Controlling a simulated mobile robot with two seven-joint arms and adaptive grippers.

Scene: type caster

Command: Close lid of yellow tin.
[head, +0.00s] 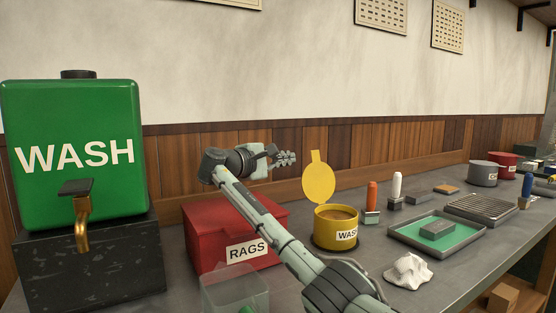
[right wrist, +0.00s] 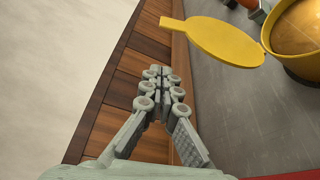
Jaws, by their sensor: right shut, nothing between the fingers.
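The yellow tin (head: 335,232), with part of a label reading WAS, stands on the bench and holds something brown. Its yellow lid (head: 319,183) is open, standing up at the tin's back rim with its tab on top. In the right wrist view the lid (right wrist: 222,42) and part of the tin (right wrist: 302,68) show at upper right. My right gripper (head: 285,158) is shut and empty, raised to the left of the lid and apart from it. Its fingertips (right wrist: 161,73) are together near the wooden wall panelling. My left gripper is not in view.
A red RAGS box (head: 198,235) stands left of the tin, under my right arm. A green WASH tank (head: 80,185) stands further left.

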